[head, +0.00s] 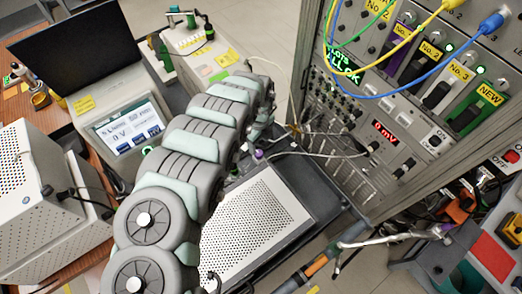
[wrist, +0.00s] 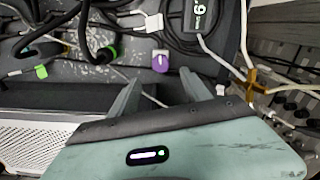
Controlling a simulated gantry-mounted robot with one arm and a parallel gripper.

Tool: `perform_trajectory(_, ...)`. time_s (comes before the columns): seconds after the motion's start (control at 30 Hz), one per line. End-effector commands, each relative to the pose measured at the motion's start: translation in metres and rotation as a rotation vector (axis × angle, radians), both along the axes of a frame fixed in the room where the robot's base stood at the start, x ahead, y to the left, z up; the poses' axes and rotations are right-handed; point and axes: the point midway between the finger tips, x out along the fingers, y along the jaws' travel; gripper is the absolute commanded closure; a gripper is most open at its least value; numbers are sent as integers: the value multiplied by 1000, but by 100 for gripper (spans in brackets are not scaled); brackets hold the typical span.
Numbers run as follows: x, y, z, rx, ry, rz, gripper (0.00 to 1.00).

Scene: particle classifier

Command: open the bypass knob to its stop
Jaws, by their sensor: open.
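A small purple knob-like part with a white mark (wrist: 160,61) lies ahead of my gripper (wrist: 161,77) in the wrist view. I see no label that names it as the bypass knob. A small purple part also shows beside the end of my arm in the head view (head: 258,154). My gripper's two fingers are spread apart, with nothing held between them. The purple part lines up with the gap between the fingertips and looks apart from them. My gripper itself is mostly hidden behind my arm in the head view.
Cables and a black box marked 6 (wrist: 201,15) crowd around the purple part. A white perforated panel (head: 255,222) lies below my arm. An instrument rack (head: 375,130) with cables stands to the right.

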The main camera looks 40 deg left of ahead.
Motion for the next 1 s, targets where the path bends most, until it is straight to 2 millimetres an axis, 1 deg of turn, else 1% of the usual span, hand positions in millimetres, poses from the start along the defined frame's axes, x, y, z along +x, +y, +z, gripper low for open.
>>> perform_trajectory(0.03,1,-2,-8,-3,-3,0,44)
perform_trajectory(0.13,1,-2,-23,-2,-3,0,44)
perform_trajectory(0.3,2,-2,-44,-3,-3,-1,44)
perform_trajectory(0.5,3,-1,-64,0,-7,-1,44)
perform_trajectory(0.7,2,0,-73,1,-4,1,44)
perform_trajectory(1.0,1,1,-75,2,-3,0,44)
